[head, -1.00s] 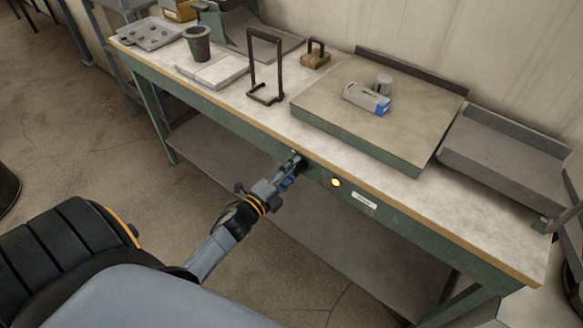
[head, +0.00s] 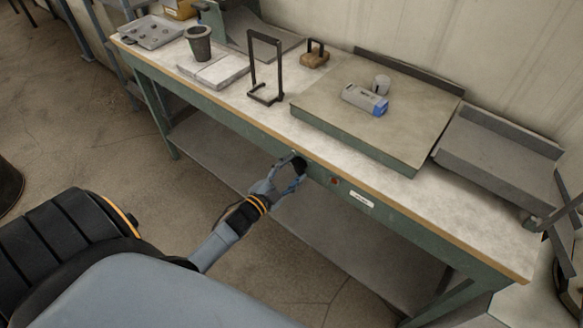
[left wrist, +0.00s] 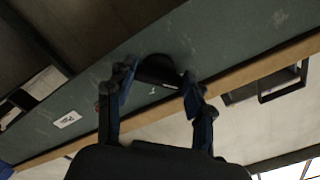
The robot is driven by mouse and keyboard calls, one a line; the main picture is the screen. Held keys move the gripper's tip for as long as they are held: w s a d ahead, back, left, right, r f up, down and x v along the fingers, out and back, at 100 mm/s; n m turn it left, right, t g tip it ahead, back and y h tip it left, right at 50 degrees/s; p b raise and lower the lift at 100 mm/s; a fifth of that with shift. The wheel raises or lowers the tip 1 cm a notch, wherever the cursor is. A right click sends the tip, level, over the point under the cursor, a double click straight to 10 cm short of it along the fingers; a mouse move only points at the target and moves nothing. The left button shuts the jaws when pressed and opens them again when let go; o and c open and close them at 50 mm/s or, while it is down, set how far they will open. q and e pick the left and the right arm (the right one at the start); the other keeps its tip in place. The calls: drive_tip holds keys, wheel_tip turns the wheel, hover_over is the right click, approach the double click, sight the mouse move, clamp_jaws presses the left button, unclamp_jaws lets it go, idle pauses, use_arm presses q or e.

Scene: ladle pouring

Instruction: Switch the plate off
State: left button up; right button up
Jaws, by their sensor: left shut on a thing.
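A dark round knob (head: 299,165) sits on the green front panel of the bench. My left gripper (head: 290,177) is shut on the knob, a finger on either side. In the left wrist view the dark knob (left wrist: 158,70) shows between the two fingers of the gripper (left wrist: 160,92). A small indicator lamp (head: 335,181) right of the knob is dark red and unlit. A white label (head: 361,200) is right of the lamp; it also shows in the left wrist view (left wrist: 68,119). My right gripper is not in view.
On the bench top (head: 232,100) stand a green-sided slab (head: 345,125) with a grey and blue box (head: 362,98), a black wire stand (head: 266,70), a dark cup (head: 199,42) and a grey tray (head: 497,160). A lower shelf (head: 235,158) runs underneath.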

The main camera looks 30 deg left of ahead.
use_arm(q)
drive_tip(key=shift+f+n, duration=0.1)
drive_tip(key=shift+n, duration=0.4)
drive_tip(key=o, duration=1.2)
drive_tip(key=shift+c, duration=0.2)
drive_tip(key=shift+s, duration=0.1)
drive_tip(key=s+a, duration=0.1)
drive_tip(key=s, duration=1.1)
drive_tip(key=shift+w, duration=0.1)
